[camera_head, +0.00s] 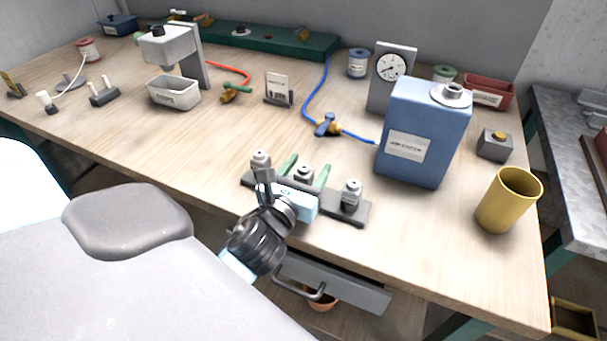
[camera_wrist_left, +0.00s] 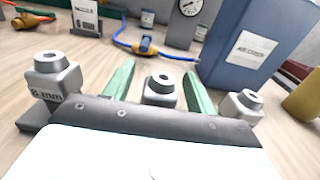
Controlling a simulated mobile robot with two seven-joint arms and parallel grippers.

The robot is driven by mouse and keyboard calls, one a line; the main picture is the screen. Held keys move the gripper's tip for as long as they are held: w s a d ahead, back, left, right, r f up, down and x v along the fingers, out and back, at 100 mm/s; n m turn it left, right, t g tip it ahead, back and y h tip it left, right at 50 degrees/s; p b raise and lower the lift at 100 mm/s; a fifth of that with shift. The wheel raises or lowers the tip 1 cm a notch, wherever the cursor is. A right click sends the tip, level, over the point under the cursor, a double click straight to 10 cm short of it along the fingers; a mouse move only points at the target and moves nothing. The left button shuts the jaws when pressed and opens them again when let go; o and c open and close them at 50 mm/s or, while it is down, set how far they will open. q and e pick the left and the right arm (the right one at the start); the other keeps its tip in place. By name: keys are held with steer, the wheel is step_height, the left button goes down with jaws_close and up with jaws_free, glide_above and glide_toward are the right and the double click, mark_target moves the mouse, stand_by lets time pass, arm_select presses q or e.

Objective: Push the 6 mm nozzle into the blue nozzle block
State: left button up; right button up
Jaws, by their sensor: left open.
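A dark rack (camera_head: 336,213) near the table's front edge holds three grey nozzles. A blue fitting with a brass part (camera_head: 326,125) lies on the blue hose behind the rack; I cannot tell if this is the blue nozzle block. My right gripper is not seen.
A large blue canister (camera_head: 425,130) stands right of the rack, with a yellow cup (camera_head: 508,200) near the right edge. A dial gauge (camera_head: 392,68) and a small card stand (camera_head: 279,89) are behind.

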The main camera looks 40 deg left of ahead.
arm_select(q)
steer(key=shift+w+a, duration=0.1)
steer(key=shift+w, duration=0.25)
steer(key=shift+c, duration=0.2)
steer(key=c, duration=1.1)
steer(key=shift+o, duration=0.2)
